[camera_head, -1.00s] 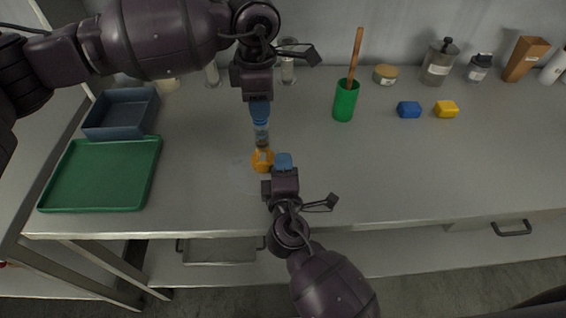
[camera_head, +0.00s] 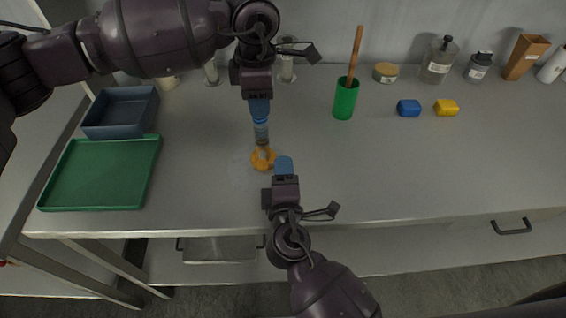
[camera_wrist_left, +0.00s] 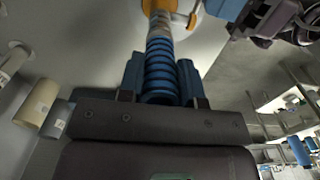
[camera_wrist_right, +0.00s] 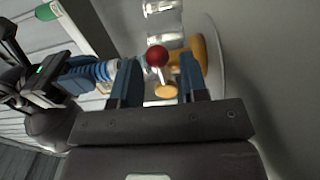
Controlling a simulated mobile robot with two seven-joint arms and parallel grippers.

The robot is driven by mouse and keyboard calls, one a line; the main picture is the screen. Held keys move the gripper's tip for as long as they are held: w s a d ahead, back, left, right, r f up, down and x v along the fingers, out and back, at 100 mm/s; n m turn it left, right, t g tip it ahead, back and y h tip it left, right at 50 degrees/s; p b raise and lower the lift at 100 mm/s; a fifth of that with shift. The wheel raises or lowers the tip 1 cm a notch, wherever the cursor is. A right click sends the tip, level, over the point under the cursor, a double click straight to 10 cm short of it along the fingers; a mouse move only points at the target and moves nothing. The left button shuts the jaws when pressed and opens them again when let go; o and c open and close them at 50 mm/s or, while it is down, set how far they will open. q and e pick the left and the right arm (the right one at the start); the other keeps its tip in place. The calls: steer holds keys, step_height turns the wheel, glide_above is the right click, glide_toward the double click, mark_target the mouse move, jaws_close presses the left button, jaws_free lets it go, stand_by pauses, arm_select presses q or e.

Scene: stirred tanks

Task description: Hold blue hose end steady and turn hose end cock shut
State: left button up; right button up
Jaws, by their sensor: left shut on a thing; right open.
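The ribbed blue hose end (camera_wrist_left: 160,72) is between the blue fingers of my left gripper (camera_wrist_left: 160,82), which is shut on it. In the head view my left gripper (camera_head: 259,108) is above the bench, with a clear and orange fitting (camera_head: 263,158) below it. In the right wrist view the cock shows a red ball knob (camera_wrist_right: 156,55) and a small orange part (camera_wrist_right: 166,91) below it. My right gripper (camera_wrist_right: 157,75) is open, and the knob appears between its fingers; I cannot tell whether they touch. In the head view my right gripper (camera_head: 284,165) is just right of the fitting.
A green tray (camera_head: 100,175) and a blue-grey bin (camera_head: 121,113) are at the left. A green cup (camera_head: 345,100) with a wooden handle, a blue block (camera_head: 408,108) and a yellow block (camera_head: 446,107) stand to the right. The bench's right front is clear.

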steer(key=shift+s, duration=2.6)
arm_select(q)
steer(key=o, duration=1)
steer(key=shift+o, duration=0.2)
